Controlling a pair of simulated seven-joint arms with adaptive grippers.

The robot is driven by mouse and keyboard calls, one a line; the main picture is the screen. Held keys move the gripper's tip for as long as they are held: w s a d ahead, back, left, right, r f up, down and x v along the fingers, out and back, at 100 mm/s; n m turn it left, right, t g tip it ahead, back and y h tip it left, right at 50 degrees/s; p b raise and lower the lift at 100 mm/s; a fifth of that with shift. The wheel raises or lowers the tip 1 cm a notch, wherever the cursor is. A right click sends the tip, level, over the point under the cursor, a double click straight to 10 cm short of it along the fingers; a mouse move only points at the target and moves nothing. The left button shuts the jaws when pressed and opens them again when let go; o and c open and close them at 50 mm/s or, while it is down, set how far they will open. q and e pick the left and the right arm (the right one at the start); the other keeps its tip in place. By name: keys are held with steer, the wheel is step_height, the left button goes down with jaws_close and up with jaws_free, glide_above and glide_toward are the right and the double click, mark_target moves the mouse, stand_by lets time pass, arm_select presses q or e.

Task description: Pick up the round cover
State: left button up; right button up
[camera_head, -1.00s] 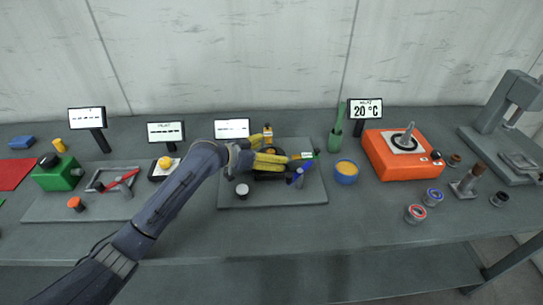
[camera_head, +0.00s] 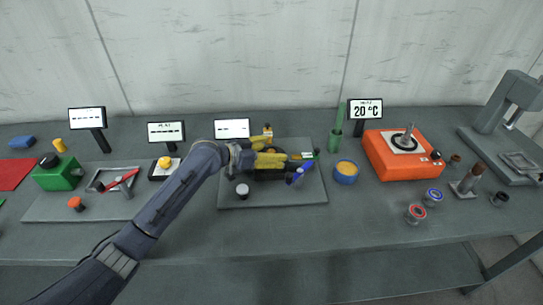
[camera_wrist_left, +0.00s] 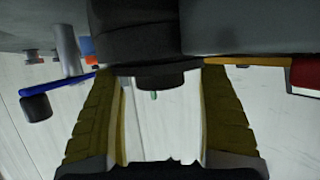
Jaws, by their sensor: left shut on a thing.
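My left gripper (camera_head: 287,159), with yellow fingers, is over the grey plate at the table's middle. In the left wrist view its two fingers (camera_wrist_left: 160,72) are on either side of a black round part, which I take to be the round cover (camera_wrist_left: 150,42), and are shut on it. A smaller dark stub with a greenish tip shows between the fingers. In the head view the fingers and wrist hide most of this dark part, so I cannot tell whether it is lifted. My right gripper is not in view.
A blue lever (camera_head: 303,167) is close to the fingertips. A white-topped knob (camera_head: 242,190) stands on the grey plate (camera_head: 290,197). The table front is clear.

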arm_select(q)
steer(key=shift+r, duration=0.1)
steer(key=shift+c, duration=0.5)
steer(key=shift+r, duration=0.25)
steer(key=shift+c, duration=0.4)
steer(key=shift+r, duration=0.4)
jaws_close()
step_height(320, 180, up, 18)
steer(key=f, duration=0.1)
steer(key=shift+m+h, duration=0.3)
steer(key=f, duration=0.6)
steer(key=a+f, duration=0.1)
steer(key=f, duration=0.3)
steer(key=shift+s+f, duration=0.1)
steer(key=shift+s, duration=0.25)
steer(key=shift+w+d+f+g, duration=0.1)
steer(key=shift+f+g, duration=0.05)
steer(key=shift+g, duration=0.15)
steer(key=shift+w+d+r+m+h, duration=0.1)
steer(key=shift+d+r+m+h, duration=0.1)
steer(key=shift+m+h, duration=0.15)
steer(key=shift+f, duration=2.9)
steer(key=shift+f, duration=0.15)
